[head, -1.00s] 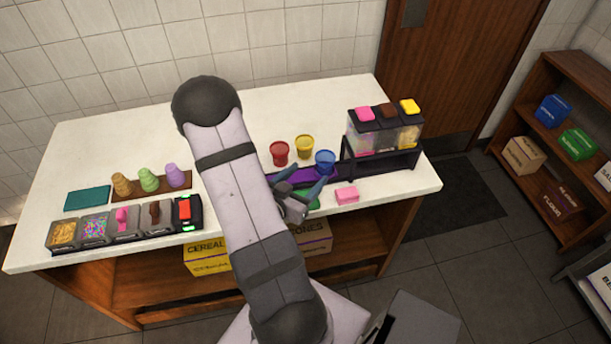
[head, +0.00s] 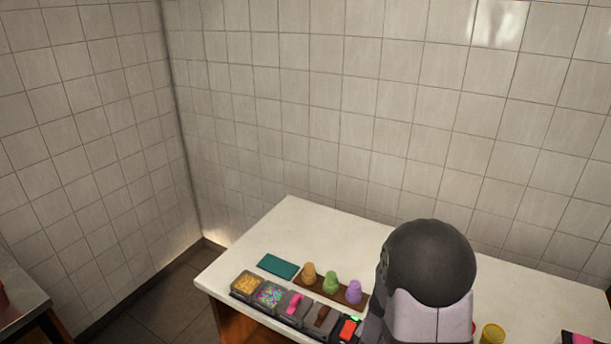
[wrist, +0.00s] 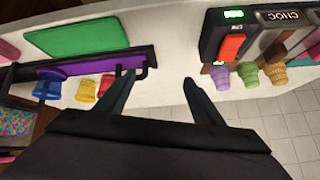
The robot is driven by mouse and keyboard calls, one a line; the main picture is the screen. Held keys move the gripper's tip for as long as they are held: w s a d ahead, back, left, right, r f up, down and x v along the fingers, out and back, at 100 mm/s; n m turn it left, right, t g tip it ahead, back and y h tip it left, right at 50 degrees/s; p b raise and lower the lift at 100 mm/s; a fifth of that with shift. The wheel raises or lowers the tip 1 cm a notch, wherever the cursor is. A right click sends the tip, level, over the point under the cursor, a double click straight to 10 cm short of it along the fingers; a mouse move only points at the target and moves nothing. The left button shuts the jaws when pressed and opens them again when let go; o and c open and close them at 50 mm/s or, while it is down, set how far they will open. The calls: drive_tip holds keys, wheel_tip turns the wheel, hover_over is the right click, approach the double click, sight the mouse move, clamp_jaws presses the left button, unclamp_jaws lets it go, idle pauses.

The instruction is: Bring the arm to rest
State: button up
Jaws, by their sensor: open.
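My gripper (wrist: 158,88) shows in the wrist view with its two dark fingers spread apart and nothing between them. Bare white counter (wrist: 165,40) lies beyond the fingertips. The left finger is near the end of a dark rack with a purple strip (wrist: 80,67); I cannot tell if they touch. In the head view my arm (head: 432,265) rises at the lower right, and its gripper end is out of frame.
The wrist view shows blue (wrist: 47,88), yellow (wrist: 87,91) and red (wrist: 106,84) cups, a green panel (wrist: 75,38) and a CHOC-labelled unit (wrist: 285,15). The head view shows topping bins (head: 270,295), a teal mat (head: 278,265) and cones on a brown board (head: 355,306).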

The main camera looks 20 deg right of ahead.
drive_tip(key=s+a+r+n+g+y+p, duration=0.1)
drive_tip(key=a+r+n+y+p, duration=0.45)
drive_tip(key=a, duration=1.05)
drive_tip(key=s+a+r+n+g, duration=0.45)
drive_tip(key=s+r+n, duration=0.25)
drive_tip(key=s+r, duration=0.3)
wheel_tip(320, 180, down, 53)
drive_tip(key=b, duration=5.1)
drive_tip(key=shift+s+d+f, duration=0.2)
drive_tip(key=shift+s, duration=0.1)
drive_tip(key=shift+m+y, duration=0.25)
